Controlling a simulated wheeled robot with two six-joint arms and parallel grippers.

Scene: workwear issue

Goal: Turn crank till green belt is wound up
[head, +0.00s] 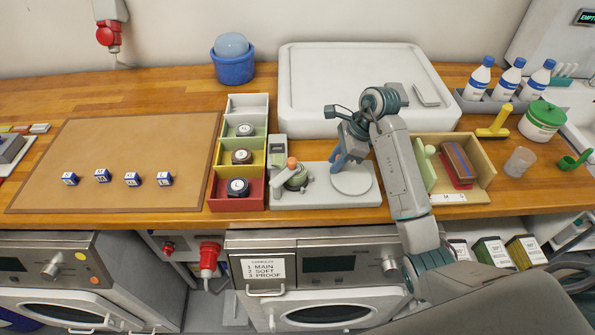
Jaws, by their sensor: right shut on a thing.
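The belt winder is a pale grey plate (324,198) on the wooden counter, with a round white disc (352,181) on its right half. A rolled green belt (297,180) sits at its left end beside an upright grey block, with an orange knob (292,162) above it. My right gripper (336,164) points down at the upper left edge of the disc, right of the green roll and apart from the orange knob. It is shut on what seems the crank's handle; its fingers hide the grip. My left gripper is out of view.
Left of the winder stands a coloured compartment box (259,151) with several rolled tapes. Right is a wooden tray (481,165) with a brush. The brown mat (110,140) has free room around several small blue-and-white boxes.

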